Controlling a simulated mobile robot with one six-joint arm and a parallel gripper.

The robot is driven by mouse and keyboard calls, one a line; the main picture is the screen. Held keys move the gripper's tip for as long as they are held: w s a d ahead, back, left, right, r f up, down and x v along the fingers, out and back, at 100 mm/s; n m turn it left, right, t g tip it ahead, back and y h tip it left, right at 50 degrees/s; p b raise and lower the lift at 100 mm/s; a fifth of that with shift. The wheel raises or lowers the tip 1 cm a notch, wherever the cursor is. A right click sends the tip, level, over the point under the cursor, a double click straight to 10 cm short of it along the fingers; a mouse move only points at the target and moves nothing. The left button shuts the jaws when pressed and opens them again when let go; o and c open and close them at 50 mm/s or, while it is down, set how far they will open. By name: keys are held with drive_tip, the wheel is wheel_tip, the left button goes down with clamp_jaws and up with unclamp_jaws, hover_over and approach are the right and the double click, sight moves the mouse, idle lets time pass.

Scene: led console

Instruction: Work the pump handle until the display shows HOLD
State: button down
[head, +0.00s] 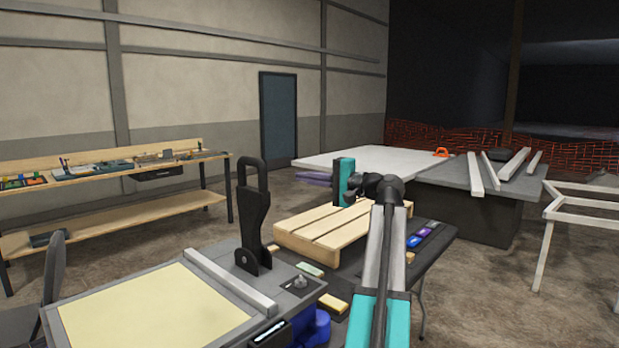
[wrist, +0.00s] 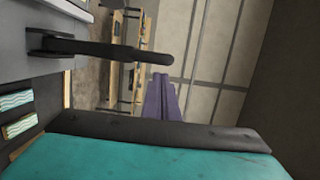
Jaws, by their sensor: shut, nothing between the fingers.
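The pump handle (head: 254,205) is a black upright lever with a looped top, standing on a grey board at centre left. In the wrist view the black lever (wrist: 95,50) lies sideways across the upper left. My gripper (head: 313,178) has purple fingers and is raised to the right of the lever's top, pointing left, apart from it in the picture. In the wrist view the purple fingers (wrist: 161,97) are together with nothing between them. A small dark box (head: 270,333) at the bottom edge may be the display; it is cut off and no text can be read.
A pale yellow panel (head: 150,312) and a light bar (head: 230,281) lie left of the lever. A slatted wooden pallet (head: 345,228) is behind it, to the right. A blue object (head: 318,325) is at the bottom. A long workbench (head: 120,215) stands at the back left.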

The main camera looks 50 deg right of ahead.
drive_tip(key=w+a+p, duration=0.1)
drive_tip(key=w+p, duration=0.1)
drive_tip(key=w, duration=0.8)
drive_tip(key=shift+w+a, duration=0.15)
drive_tip(key=shift+w, duration=0.1)
drive_tip(key=shift+w, duration=0.15)
